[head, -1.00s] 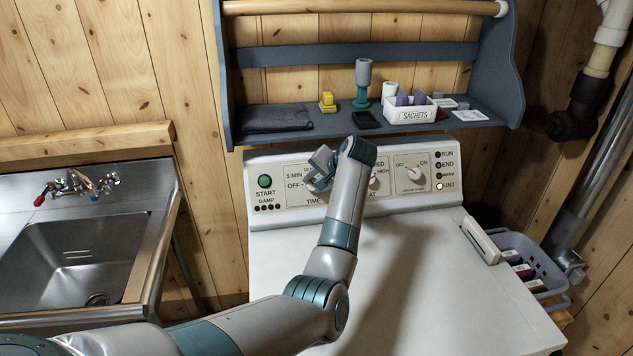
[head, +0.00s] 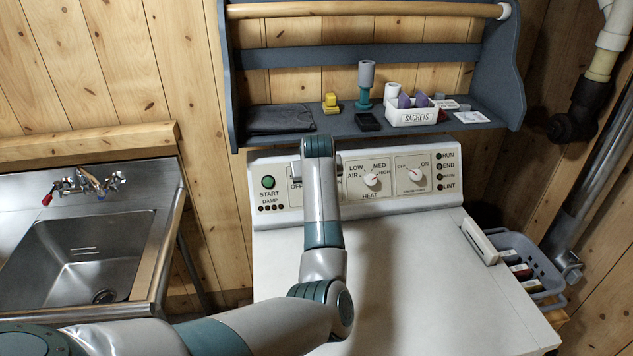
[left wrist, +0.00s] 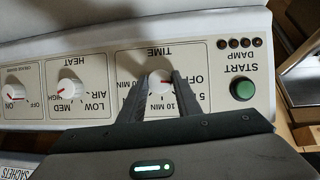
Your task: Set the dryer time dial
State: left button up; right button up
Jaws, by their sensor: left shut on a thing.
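The TIME dial (left wrist: 159,81) is a white knob on the dryer's control panel, seen upside down in the left wrist view. Its small red mark appears on the side toward the OFF lettering. My left gripper (left wrist: 157,85) is shut on the dial, with one dark finger on each side. In the head view my left wrist and gripper (head: 302,170) are in front of the TIME section and hide the dial. The dryer's panel (head: 283,216) also carries the HEAT dial (head: 371,180), an OFF/ON dial (head: 415,175) and a green START button (head: 268,182). My right gripper is out of view.
A blue-grey shelf (head: 340,127) hangs just above the panel, with a SACHETS box (head: 412,116) and small items on it. A sink (head: 80,255) stands at left. A grey basket (head: 540,262) is at right. The dryer top (head: 430,290) is mostly clear.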

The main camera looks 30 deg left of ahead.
pick_arm(q)
jog(key=shift+f+n+t, duration=0.15)
jog(key=shift+n+t, duration=0.15)
jog(key=shift+n, duration=0.3)
jog(key=shift+s, duration=0.1)
jog(key=o, duration=1)
jog(key=shift+c, duration=0.2)
jog(key=shift+o, duration=0.5)
